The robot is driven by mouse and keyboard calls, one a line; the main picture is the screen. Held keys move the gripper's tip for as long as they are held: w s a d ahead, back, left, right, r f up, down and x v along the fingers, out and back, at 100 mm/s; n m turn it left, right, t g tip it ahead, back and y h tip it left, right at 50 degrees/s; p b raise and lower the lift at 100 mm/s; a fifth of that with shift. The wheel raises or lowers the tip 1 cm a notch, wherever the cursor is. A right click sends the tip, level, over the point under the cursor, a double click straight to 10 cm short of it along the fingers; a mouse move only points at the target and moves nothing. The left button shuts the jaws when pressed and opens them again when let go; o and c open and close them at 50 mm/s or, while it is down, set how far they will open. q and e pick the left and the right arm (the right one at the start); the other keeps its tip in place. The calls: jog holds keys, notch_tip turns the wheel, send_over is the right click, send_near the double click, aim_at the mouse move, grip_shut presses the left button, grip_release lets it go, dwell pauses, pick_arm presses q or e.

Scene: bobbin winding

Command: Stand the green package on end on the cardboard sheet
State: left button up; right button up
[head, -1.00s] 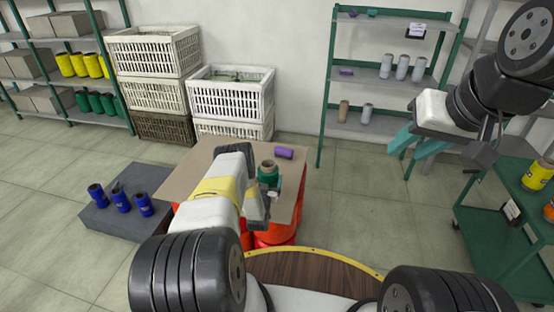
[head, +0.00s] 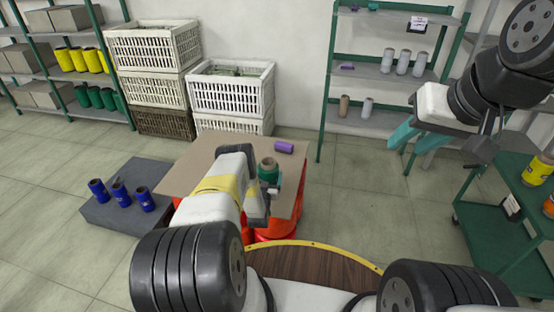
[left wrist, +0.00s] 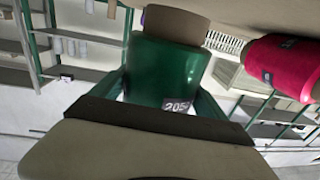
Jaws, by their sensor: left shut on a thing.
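The green package (head: 268,174) is upright in the head view, its tube end facing up, over the right part of the cardboard sheet (head: 197,160). My left gripper (head: 264,196) is shut on it from the near side. In the left wrist view, which is upside down, the green package (left wrist: 168,70) sits between the fingers with its label partly visible. Its brown tube end is close to or touching the cardboard (left wrist: 235,12); I cannot tell which. My right gripper (head: 402,158) is open and empty, raised at the right, away from the sheet.
Blue packages (head: 121,193) stand on a grey platform at left. A green cart (head: 490,215) stands at right.

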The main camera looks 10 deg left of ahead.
pick_arm(q)
jog(key=shift+f, duration=1.35)
jog(key=o, duration=1.6)
jog(key=shift+c, duration=0.2)
jog(key=shift+s, duration=0.1)
jog(key=s, duration=0.7)
jog(key=shift+s+d, duration=0.2)
jog(key=shift+s, duration=0.1)
